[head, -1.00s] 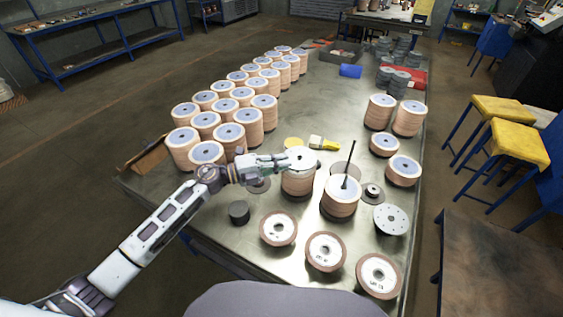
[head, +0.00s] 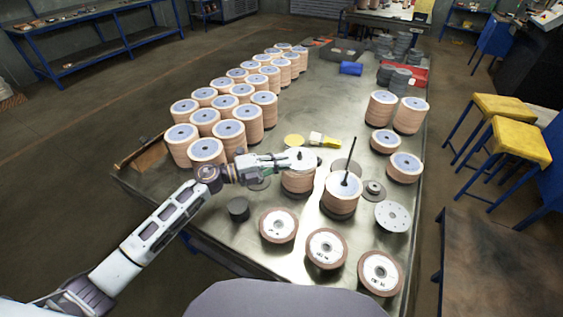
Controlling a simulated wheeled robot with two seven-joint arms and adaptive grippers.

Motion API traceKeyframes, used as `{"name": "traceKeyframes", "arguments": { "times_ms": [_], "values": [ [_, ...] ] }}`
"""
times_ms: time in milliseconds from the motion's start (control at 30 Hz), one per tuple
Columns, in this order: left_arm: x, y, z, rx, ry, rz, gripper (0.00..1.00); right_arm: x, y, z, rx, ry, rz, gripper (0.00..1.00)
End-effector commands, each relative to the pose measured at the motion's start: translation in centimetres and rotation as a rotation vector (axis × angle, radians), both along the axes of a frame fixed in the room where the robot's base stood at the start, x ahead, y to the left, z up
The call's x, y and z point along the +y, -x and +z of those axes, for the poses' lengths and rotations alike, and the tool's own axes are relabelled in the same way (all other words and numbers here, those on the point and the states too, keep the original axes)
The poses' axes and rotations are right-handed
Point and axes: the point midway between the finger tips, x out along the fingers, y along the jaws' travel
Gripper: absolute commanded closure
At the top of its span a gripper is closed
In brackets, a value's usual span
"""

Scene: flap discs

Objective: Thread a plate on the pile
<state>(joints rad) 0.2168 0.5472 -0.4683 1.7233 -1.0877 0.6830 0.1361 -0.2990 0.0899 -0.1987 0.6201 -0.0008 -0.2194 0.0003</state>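My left gripper (head: 301,159) is at the top of a pile of tan flap discs (head: 298,181), with its fingers over the pale top plate. The fingers are too small to tell whether they are open or shut on it. To the right, another pile of tan discs (head: 341,196) stands on a dark base around an upright dark rod (head: 350,158). The rod sticks up above its pale top. A grey round plate (head: 345,166) shows just behind this pile, partly hidden by it. My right gripper is not in view.
Rows of tan disc stacks (head: 229,132) fill the table's left side. Several single discs (head: 326,248) lie along the front, with a grey plate with holes (head: 392,216) at right. A yellow-handled brush (head: 323,139) lies behind. More stacks (head: 404,167) stand at the right edge.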

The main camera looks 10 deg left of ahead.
Motion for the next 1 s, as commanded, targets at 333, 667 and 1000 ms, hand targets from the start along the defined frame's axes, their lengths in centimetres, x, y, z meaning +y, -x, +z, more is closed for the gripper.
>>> {"name": "traceKeyframes", "arguments": {
  "times_ms": [333, 667, 1000],
  "values": [
    [0.0, 0.1, -0.5, 0.006, -0.007, -0.001, 0.70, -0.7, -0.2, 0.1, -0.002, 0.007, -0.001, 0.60],
    [0.3, 0.3, -0.7, 0.009, -0.008, -0.001, 0.70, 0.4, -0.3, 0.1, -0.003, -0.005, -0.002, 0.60],
    [2.9, 1.4, -0.3, 0.004, -0.007, 0.000, 0.70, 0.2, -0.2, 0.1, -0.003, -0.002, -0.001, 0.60]
  ]
}}
